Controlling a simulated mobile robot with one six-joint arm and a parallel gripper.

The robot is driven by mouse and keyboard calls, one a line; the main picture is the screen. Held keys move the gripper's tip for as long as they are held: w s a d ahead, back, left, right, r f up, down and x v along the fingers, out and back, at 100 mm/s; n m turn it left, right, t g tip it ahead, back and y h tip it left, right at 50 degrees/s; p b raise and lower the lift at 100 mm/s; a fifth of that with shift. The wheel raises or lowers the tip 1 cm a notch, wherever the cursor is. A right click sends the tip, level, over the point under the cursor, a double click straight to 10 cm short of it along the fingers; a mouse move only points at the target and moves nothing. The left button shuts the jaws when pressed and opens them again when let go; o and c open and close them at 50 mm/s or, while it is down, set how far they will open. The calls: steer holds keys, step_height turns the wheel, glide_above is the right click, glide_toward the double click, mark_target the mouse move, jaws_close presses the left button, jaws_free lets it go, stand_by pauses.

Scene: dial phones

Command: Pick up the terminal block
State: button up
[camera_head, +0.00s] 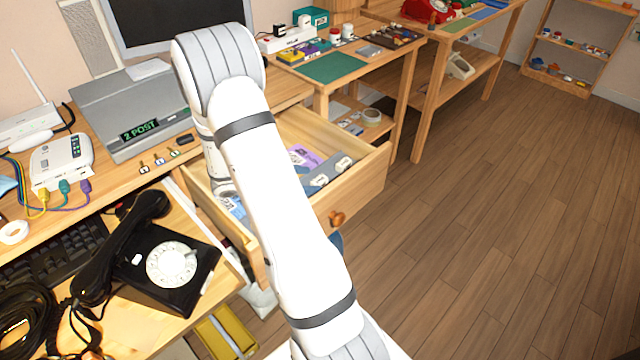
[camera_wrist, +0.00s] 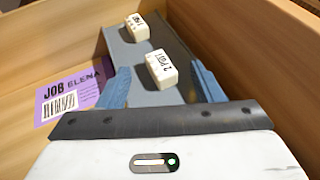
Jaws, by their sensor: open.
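A small white block labelled "2 POST" (camera_wrist: 161,68) sits on a grey strip (camera_wrist: 128,50) in the open wooden drawer. A second small white block (camera_wrist: 136,27) with markings too small to read lies farther along the strip. My gripper (camera_wrist: 160,78) is open, its blue fingers either side of the "2 POST" block in the wrist view, with gaps on both sides. I cannot tell whether the fingertips reach down to its level. In the head view the two white blocks show in the drawer (camera_head: 372,178); my arm hides most of the gripper.
A purple "JOB ELENA" card (camera_wrist: 75,95) lies left of the strip. The drawer's wooden walls (camera_wrist: 285,50) enclose the space closely. A black dial phone (camera_head: 165,265) and a grey box marked "2 POST" (camera_head: 130,105) stand on the desk. The floor at right is clear.

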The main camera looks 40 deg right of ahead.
mark_target(319, 182)
steer(key=shift+x, duration=1.4)
steer(key=shift+c, duration=0.4)
steer(key=c, duration=1.2)
